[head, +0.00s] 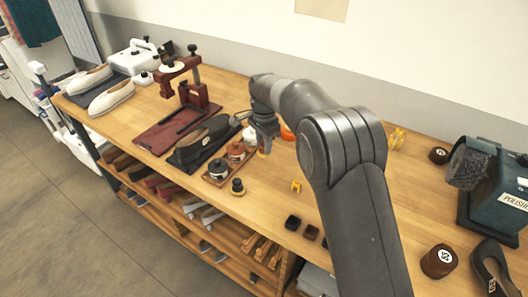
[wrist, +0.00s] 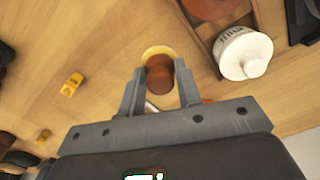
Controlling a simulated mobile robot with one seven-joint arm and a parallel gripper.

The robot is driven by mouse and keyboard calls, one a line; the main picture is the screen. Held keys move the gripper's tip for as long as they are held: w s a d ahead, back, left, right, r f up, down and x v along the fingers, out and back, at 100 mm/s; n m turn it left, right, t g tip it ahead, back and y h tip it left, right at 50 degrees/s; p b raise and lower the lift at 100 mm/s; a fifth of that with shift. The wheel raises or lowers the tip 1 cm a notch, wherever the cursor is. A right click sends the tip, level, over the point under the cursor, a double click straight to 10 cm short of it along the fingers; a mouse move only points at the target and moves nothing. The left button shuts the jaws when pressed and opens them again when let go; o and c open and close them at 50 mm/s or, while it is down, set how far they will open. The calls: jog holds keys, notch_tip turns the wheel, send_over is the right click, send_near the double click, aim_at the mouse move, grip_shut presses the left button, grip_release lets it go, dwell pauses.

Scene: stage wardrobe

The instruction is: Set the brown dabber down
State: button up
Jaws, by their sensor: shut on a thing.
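The brown dabber, with a round brown handle (wrist: 160,73) and a pale yellow pad, is between my gripper's two fingers (wrist: 160,88) in the wrist view. My gripper is shut on the handle. In the head view my gripper (head: 265,136) points down over the wooden table, right of the tray of jars, and a small tan part of the dabber (head: 262,153) shows below the fingers. The pad is at or just above the table top; I cannot tell whether it touches.
A wooden tray (wrist: 197,35) with a white lidded jar (wrist: 243,52) is close on the right in the wrist view. A yellow object (wrist: 72,84) lies to the left, with bare table between. A dark shoe (head: 203,140) stands left of my gripper in the head view.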

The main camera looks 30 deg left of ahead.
jog(key=shift+f, duration=1.85)
jog(key=shift+f, duration=0.1)
jog(key=o, duration=0.9)
jog(key=shift+o, duration=0.2)
